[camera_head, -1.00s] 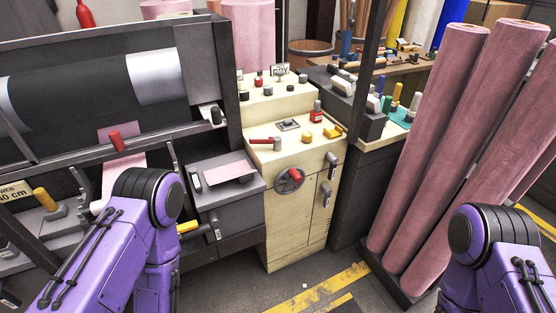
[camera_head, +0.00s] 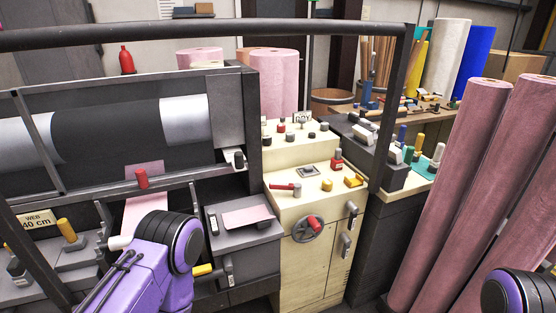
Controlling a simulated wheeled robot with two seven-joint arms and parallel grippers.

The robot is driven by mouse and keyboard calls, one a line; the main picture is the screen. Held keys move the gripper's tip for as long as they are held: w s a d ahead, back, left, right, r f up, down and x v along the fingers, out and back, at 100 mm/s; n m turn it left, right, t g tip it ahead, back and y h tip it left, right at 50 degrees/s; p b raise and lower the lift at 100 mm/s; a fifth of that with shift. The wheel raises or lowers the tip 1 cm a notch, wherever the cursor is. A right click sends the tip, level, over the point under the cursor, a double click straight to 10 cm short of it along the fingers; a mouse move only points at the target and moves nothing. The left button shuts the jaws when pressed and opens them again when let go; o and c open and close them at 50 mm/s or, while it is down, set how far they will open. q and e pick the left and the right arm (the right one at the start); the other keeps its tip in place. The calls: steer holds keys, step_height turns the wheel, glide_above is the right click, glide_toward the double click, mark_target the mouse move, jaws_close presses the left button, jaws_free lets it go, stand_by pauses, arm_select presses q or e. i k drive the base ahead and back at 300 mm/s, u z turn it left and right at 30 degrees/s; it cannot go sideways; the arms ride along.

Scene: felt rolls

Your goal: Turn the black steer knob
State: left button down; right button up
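The cream control console (camera_head: 290,255) stands in the middle. Its upper step carries several small dark knobs, among them one at the right end (camera_head: 325,126), one nearer the front (camera_head: 312,135) and one at the left (camera_head: 267,140). No label that I can read says which is the steer knob. Another black knob (camera_head: 238,160) sits on the dark machine frame left of the console. My purple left arm shows at lower left and a piece of my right arm at lower right. Both grippers are outside the picture.
The console also has a red lever (camera_head: 285,187), a red push button (camera_head: 338,158), yellow knobs (camera_head: 327,184) and a grey handwheel (camera_head: 307,229). A dark frame post (camera_head: 391,115) stands right of it. Pink felt rolls (camera_head: 455,190) lean at the right.

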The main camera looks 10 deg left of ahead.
mark_target(266, 139)
steer(key=z, duration=2.05)
steer(key=i, duration=1.25)
steer(key=u, duration=3.2)
